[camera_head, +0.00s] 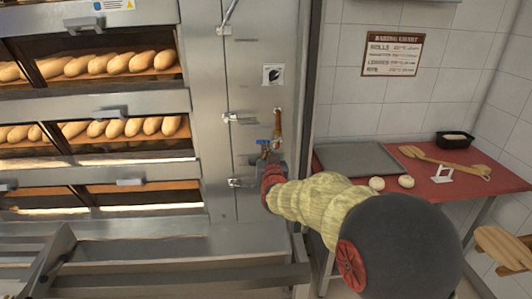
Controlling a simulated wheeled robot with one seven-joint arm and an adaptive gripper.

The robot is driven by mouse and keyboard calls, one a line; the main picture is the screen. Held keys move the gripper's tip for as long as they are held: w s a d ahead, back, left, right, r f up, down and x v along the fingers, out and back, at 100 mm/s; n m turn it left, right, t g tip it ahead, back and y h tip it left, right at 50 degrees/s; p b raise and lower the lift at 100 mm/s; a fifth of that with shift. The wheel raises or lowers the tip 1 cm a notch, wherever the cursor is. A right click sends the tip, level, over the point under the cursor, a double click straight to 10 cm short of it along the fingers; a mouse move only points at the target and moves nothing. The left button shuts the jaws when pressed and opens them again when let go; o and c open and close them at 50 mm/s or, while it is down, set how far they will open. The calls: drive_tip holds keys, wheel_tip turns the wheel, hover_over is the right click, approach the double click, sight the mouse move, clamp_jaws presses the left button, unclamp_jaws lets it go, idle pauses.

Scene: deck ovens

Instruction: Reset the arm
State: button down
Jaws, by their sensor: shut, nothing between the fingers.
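My arm reaches from the lower right toward the oven's control column. My gripper (270,150) is at its far end, in front of the steel panel (250,95). The gripper is small in the picture and partly hidden by my own wrist. It looks shut and I see nothing held in it. I cannot tell whether it touches the panel.
Deck ovens (208,150) with several loaves stand at left, steel ledges below.

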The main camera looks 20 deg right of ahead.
idle(0.4)
drive_tip(key=s+a+f+g+y, duration=0.1)
drive_tip(key=s+a+f+g, duration=0.1)
drive_tip(key=f, duration=0.4)
drive_tip(key=s+a+f+g+y, duration=0.2)
drive_tip(key=s+f+g, duration=0.1)
drive_tip(key=f, duration=0.4)
drive_tip(key=s+a+f+n+g+y, duration=0.1)
drive_tip(key=s+a+f+n+g, duration=0.15)
drive_tip(key=s, duration=0.55)
drive_tip(key=s+a+r+g+p, duration=0.1)
drive_tip(key=s+a+r+g, duration=0.1)
drive_tip(key=s, duration=0.8)
drive_tip(key=s+a+r+n+g, duration=0.1)
drive_tip(key=s+r+g, duration=0.15)
drive_tip(key=s, duration=0.85)
drive_tip(key=s+a+r+g+p, duration=0.1)
drive_tip(key=s+a+r, duration=0.15)
drive_tip(key=s, duration=0.75)
drive_tip(key=shift+n+t+y, duration=0.25)
drive_tip(key=shift+t+y, duration=0.15)
drive_tip(key=shift+t, duration=0.5)
drive_tip(key=r, duration=0.2)
drive_tip(key=s+r, duration=0.1)
drive_tip(key=r, duration=0.2)
drive_tip(key=shift+a+p, duration=0.1)
drive_tip(key=shift+p, duration=0.2)
drive_tip(key=c, duration=2.6)
unclamp_jaws()
